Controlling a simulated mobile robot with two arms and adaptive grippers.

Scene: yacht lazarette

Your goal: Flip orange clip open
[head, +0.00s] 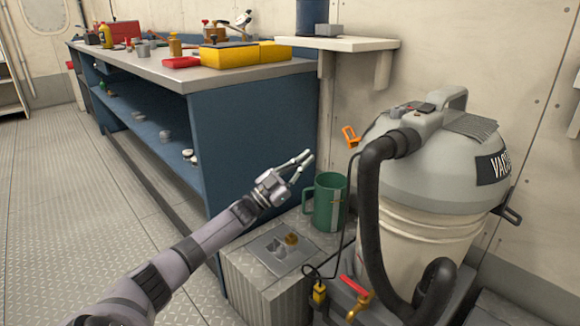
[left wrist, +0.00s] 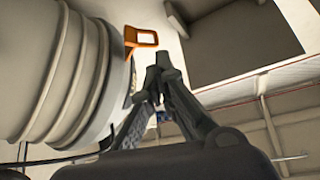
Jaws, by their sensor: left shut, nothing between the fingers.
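The orange clip (head: 351,138) is a small open-framed latch at the left side of the vacuum's grey lid (head: 430,165). It sticks out from the vacuum in the head view. In the left wrist view the clip (left wrist: 143,38) stands out beside the ribbed vacuum drum (left wrist: 60,80). My left gripper (head: 307,157) is shut and empty, to the left of the clip and slightly lower in the head view. In the left wrist view its fingertips (left wrist: 161,68) lie just below and right of the clip, with a gap in the picture. My right gripper is not in view.
A black hose (head: 373,220) loops down the vacuum's front. A wall shelf (head: 340,44) is above, and a blue workbench (head: 250,140) stands at left.

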